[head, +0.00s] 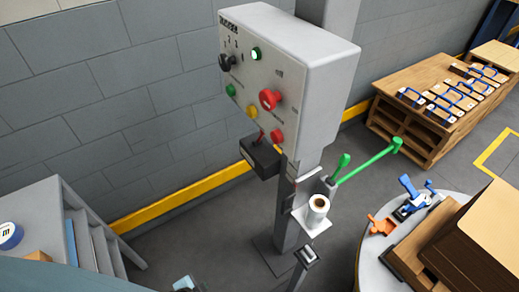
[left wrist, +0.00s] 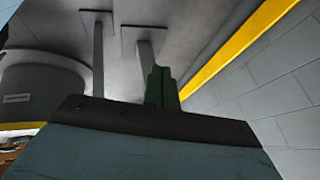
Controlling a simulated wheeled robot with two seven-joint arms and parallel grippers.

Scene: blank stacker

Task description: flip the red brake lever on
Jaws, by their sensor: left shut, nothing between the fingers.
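A small red lever (head: 262,136) stands up from a black box (head: 260,158) at the lower front of the grey control panel (head: 300,60) in the head view. I cannot tell its on or off side from here. My left gripper (head: 185,284) shows only as a small light-blue part at the bottom edge, well below and left of the lever. In the left wrist view its dark green fingers (left wrist: 162,88) are together and empty. The lever does not show in the left wrist view. My right gripper is not in view.
The panel carries red buttons (head: 269,99), a black knob (head: 227,62) and lamps. A round table (head: 368,258) stands at right, grey steps (head: 110,247) at left. Floor between is clear.

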